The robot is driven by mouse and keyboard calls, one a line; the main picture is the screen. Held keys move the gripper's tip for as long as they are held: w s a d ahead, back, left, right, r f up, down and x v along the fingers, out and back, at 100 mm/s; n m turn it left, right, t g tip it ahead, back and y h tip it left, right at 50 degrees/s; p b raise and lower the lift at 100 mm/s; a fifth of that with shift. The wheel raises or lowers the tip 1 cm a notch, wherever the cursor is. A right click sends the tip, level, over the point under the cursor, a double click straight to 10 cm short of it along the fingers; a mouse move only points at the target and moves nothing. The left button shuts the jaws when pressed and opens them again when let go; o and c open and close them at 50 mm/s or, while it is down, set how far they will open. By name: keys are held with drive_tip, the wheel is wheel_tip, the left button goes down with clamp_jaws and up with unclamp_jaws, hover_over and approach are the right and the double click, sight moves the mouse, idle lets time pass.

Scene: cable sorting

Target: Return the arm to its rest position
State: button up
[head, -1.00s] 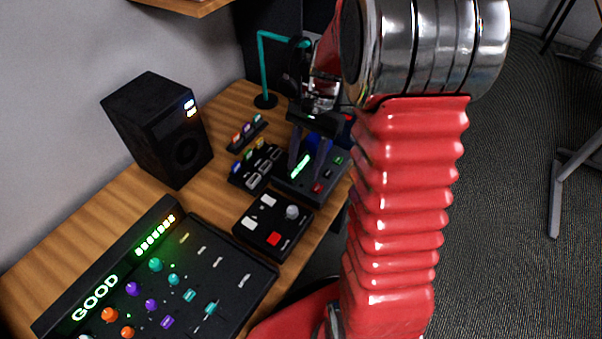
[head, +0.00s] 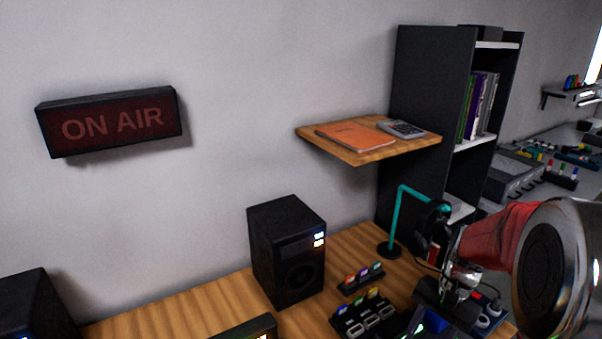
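My arm shows at the lower right, with a red sleeve and a large chrome joint. My gripper (head: 434,318) hangs below the wrist, pointing down over the back right part of the wooden desk (head: 190,305). Its dark fingers look apart, with a blue glow between them; the bottom edge cuts off their lower part. I see no cable held in it. Under it is a dark device with a lit green display, mostly out of view.
A black speaker (head: 285,250) stands left of the gripper. A teal headphone stand (head: 396,222) is close behind it. Small racks with coloured pieces (head: 362,278) lie between. A wall shelf (head: 360,148) juts out above; a dark bookcase (head: 425,110) stands behind.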

drive_tip(key=s+a+r+n+t+h, duration=0.1)
drive_tip(key=s+a+r+n+t, duration=0.2)
drive_tip(key=r, duration=0.5)
drive_tip(key=s+a+r+n+t+h, duration=0.2)
drive_tip(key=s+a+r+n+t, duration=0.2)
drive_tip(key=s+a+r+n, duration=0.2)
drive_tip(key=s+a+r, duration=0.1)
drive_tip(key=s+a, duration=0.1)
drive_tip(key=shift+a+r+t, duration=0.3)
drive_tip(key=shift+r, duration=0.1)
drive_tip(key=shift+s, duration=0.1)
idle(1.0)
